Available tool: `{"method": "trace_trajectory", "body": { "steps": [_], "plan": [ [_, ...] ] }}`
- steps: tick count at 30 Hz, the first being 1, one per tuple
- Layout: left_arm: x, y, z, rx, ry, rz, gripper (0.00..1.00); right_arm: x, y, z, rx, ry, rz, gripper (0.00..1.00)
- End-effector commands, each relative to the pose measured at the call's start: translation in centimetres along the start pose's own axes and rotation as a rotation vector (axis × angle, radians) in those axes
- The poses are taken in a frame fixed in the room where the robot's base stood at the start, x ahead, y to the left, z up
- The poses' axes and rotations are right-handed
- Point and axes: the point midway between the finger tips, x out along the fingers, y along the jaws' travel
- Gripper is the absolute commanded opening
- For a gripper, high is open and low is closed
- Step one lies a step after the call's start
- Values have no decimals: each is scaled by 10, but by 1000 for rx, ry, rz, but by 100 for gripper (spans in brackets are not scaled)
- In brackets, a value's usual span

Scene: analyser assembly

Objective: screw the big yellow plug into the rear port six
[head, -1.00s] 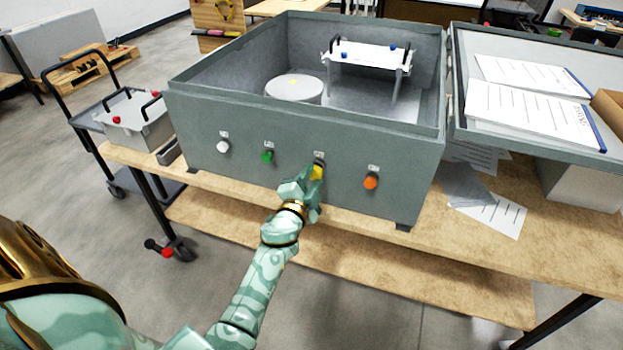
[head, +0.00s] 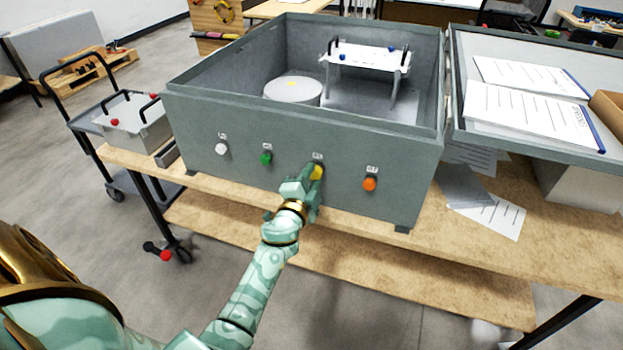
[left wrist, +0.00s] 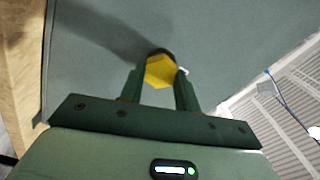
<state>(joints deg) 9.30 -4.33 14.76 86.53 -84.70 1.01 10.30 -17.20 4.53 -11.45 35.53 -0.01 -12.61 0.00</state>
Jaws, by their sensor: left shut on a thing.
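The big yellow plug (head: 317,172) is at a port on the near wall of the grey analyser housing (head: 290,190), third from the left in the row. My left gripper (head: 312,180) is shut on it. In the left wrist view the yellow six-sided head of the plug (left wrist: 160,71) sits between the two fingers of my left gripper (left wrist: 161,85), close against the grey wall, with a dark ring at its far side. How deep the plug sits in the port is hidden. My right gripper is not in view.
White (head: 222,148), green (head: 266,158) and orange (head: 370,184) plugs sit in the same wall. The housing is open on top and stands on a wooden workbench (head: 470,260). A lid-like grey tray with papers (head: 530,112) is at the right. A trolley (head: 85,125) stands left.

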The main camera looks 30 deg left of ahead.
Motion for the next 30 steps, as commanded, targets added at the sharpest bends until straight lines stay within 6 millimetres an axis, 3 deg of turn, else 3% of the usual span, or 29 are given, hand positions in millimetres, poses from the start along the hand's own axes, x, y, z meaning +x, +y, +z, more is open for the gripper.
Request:
{"method": "trace_trajectory", "body": {
  "steps": [4, 9, 15, 20, 27, 28, 30],
  "plan": [
    [0, 0, 1, 536, 4, 1, 7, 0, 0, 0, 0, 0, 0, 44],
    [0, -4, 0, 1229, 4, -2, 7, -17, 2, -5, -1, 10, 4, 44],
    [1, -4, 0, 1755, 2, -2, 7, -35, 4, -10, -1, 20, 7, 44],
    [1, 0, 1, 1941, 1, 0, 7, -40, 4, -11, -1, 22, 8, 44],
    [1, 2, 2, 1956, 2, 1, 7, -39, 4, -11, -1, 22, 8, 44],
    [1, 2, 2, 1956, 2, 1, 38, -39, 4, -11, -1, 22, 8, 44],
    [1, 2, 2, 1955, 2, 1, 49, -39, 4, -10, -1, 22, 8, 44]
  ]
}}
